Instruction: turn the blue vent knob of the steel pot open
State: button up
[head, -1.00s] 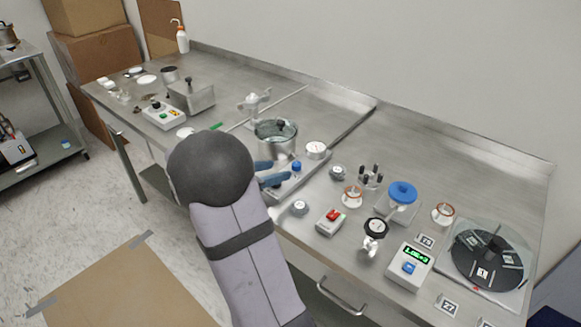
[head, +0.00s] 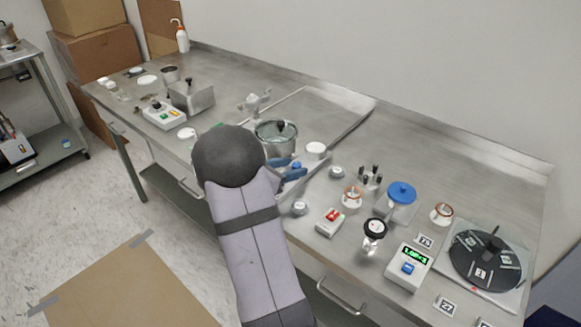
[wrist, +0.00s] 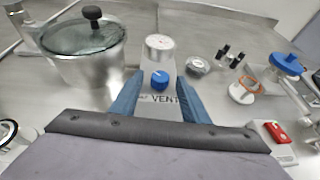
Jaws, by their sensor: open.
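The steel pot (head: 276,139) with a glass lid and black lid knob stands on the bench just beyond my arm. In the wrist view the pot (wrist: 88,68) is at the left. The blue vent knob (wrist: 159,79) sits on a steel plate marked VENT, to the right of the pot; its white pointer line is only faintly visible. In the head view the knob (head: 296,164) shows beside my blue fingers. My gripper (wrist: 160,95) is open, its two fingers on either side of the knob, with visible gaps. Whether the fingertips are down at knob height I cannot tell.
A grey round part (wrist: 197,66), a copper-ringed fitting (wrist: 243,92) and a red-button box (head: 331,221) lie to the right. A blue-handled valve (head: 402,193) is further right.

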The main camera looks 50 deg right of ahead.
grip_shut()
jog(key=c, duration=1.1)
grip_release()
jog(key=shift+o, duration=0.2)
jog(key=shift+w+m+g, duration=0.1)
jog(key=shift+m+g, duration=0.2)
jog(key=shift+w+r+m+g+p, duration=0.1)
jog(key=shift+m+g+p, duration=0.3)
jog(key=shift+g+p, duration=0.15)
jog(key=m+g, duration=0.1)
jog(key=m+g+y+p, duration=0.1)
jog(key=g, duration=0.1)
jog(key=shift+w+d+m, duration=0.15)
jog(key=shift+w+m, duration=0.15)
jog(key=shift+m, duration=0.1)
jog(key=shift+w+d+m+g+y+p, duration=0.1)
jog(key=shift+m+g+y+p, duration=0.1)
jog(key=shift+m+g+y, duration=0.4)
jog(key=shift+w+d+m+g+y+p, duration=0.1)
jog(key=shift+m+g+y+p, duration=0.15)
jog(key=shift+m+g, duration=0.6)
jog(key=shift+w+d+m+g+y, duration=0.1)
jog(key=shift+w+m+g+y, duration=0.05)
jog(key=shift+m+g+y, duration=0.75)
